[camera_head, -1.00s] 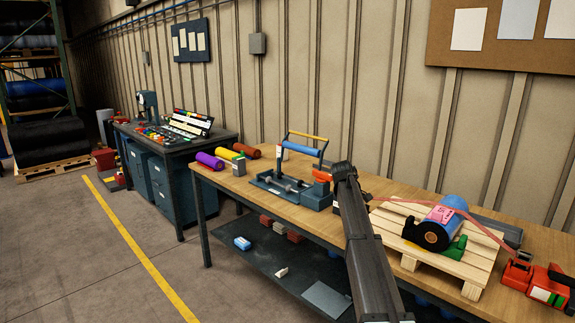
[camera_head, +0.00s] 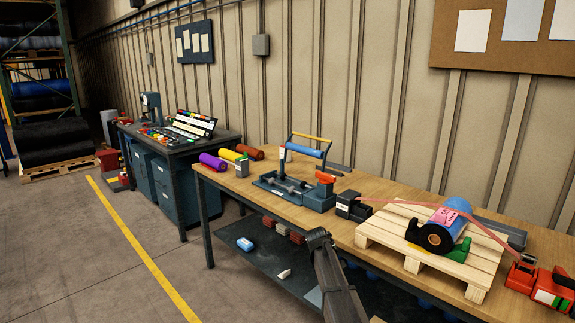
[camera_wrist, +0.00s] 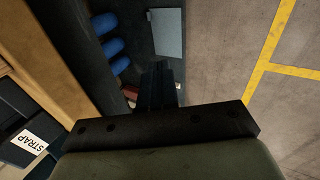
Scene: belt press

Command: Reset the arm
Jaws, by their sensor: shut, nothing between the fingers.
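My gripper (camera_head: 318,236) is in front of the workbench (camera_head: 232,184), near its front edge, with my dark arm reaching up from the bottom of the head view. In the wrist view its dark fingers (camera_wrist: 158,84) are together, with nothing seen between them. The wrist view looks down past the bench edge to the lower shelf and floor. The gripper appears apart from the things on the bench top.
A press (camera_head: 302,182) with a blue roller stands on the bench. Right of it are a dark strap block (camera_head: 354,206), a wooden pallet (camera_head: 384,232) bearing a blue roll (camera_head: 454,218), and a red tool (camera_head: 540,284). The floor (camera_head: 75,265) at left is clear.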

